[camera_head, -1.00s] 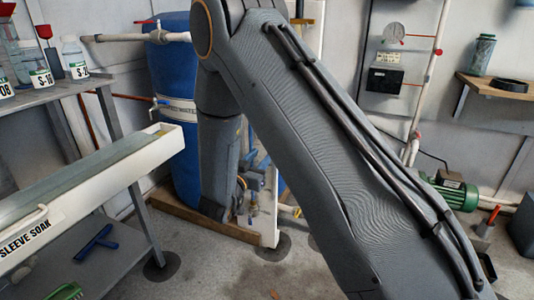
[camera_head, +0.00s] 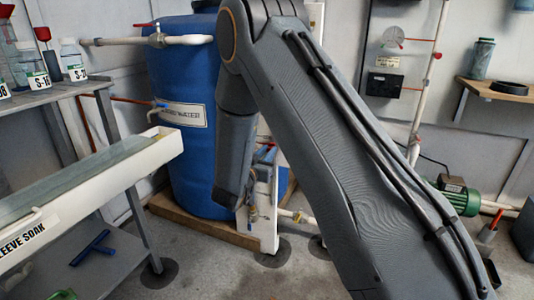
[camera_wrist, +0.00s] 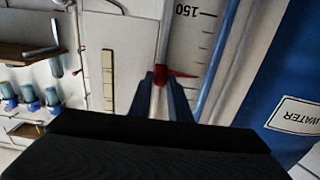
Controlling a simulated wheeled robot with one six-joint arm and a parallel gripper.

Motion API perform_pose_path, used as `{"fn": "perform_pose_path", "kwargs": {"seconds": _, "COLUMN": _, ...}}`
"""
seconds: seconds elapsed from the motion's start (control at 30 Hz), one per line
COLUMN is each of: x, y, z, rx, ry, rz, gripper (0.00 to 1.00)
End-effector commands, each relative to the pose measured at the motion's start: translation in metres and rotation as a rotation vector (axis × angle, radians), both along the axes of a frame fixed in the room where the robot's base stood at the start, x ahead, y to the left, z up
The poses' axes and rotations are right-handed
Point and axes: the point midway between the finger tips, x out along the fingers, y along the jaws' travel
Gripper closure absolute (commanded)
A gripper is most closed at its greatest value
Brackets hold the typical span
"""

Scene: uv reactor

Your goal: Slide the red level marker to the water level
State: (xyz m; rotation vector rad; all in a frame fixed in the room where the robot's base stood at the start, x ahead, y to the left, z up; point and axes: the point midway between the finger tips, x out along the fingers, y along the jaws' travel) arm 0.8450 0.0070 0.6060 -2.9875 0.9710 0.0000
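The red level marker (camera_wrist: 161,75) shows in the wrist view, with a thin red pointer reaching right over a white scale (camera_wrist: 190,45). The scale has dark ticks and an upside-down "150". The marker is on a pale upright rod or tube, at the tips of my gripper (camera_wrist: 163,80). My gripper's dark fingers stand apart on either side of the tube; contact with the marker cannot be made out. A blue tube (camera_wrist: 219,62) runs along the scale's right side; no clear water level shows in it. In the head view my arm hides the gripper and marker.
A blue water barrel (camera_head: 187,110) stands behind my arm, and it also shows in the wrist view (camera_wrist: 300,70). A white "SLEEVE SOAK" trough (camera_head: 130,170) and a bottle shelf (camera_head: 60,95) are at left. A green pump (camera_head: 460,198) is at right.

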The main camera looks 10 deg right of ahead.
Motion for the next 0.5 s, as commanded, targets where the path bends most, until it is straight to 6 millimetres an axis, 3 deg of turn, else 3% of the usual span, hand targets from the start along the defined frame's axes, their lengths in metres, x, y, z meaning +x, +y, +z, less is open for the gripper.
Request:
{"fn": "perform_pose_path", "kwargs": {"seconds": 0.27, "x": 0.0, "y": 0.0, "z": 0.001, "rx": 0.0, "ry": 0.0, "rz": 0.0, "gripper": 1.0}}
{"fn": "perform_pose_path", "kwargs": {"seconds": 0.5, "x": -0.001, "y": 0.0, "z": 0.015, "rx": 0.0, "ry": -0.001, "rz": 0.0, "gripper": 1.0}}
